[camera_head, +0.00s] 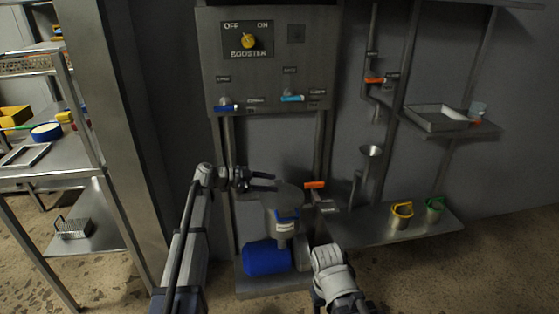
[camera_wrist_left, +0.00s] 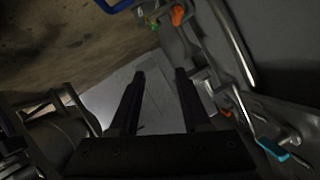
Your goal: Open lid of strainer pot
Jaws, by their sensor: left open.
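The strainer pot (camera_head: 283,226) is a grey vessel with a round, flat grey lid (camera_head: 289,194) on top. A blue band or handle and a pale label show on its front. My left gripper (camera_head: 274,182) is open, its fingers reaching rightward at the back left of the lid. In the left wrist view the open fingers (camera_wrist_left: 161,76) have nothing between them. A pale grey flat surface, likely the lid, lies beyond them. I cannot tell whether the fingers touch it. Part of my right arm shows at the bottom; its gripper is not seen.
A blue motor (camera_head: 267,258) sits below the pot. An orange valve handle (camera_head: 314,184) is close to its right. Pipes run up to a control panel (camera_head: 268,60). Yellow (camera_head: 401,213) and green (camera_head: 435,208) buckets stand on a low right shelf. A metal post (camera_head: 105,120) stands at left.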

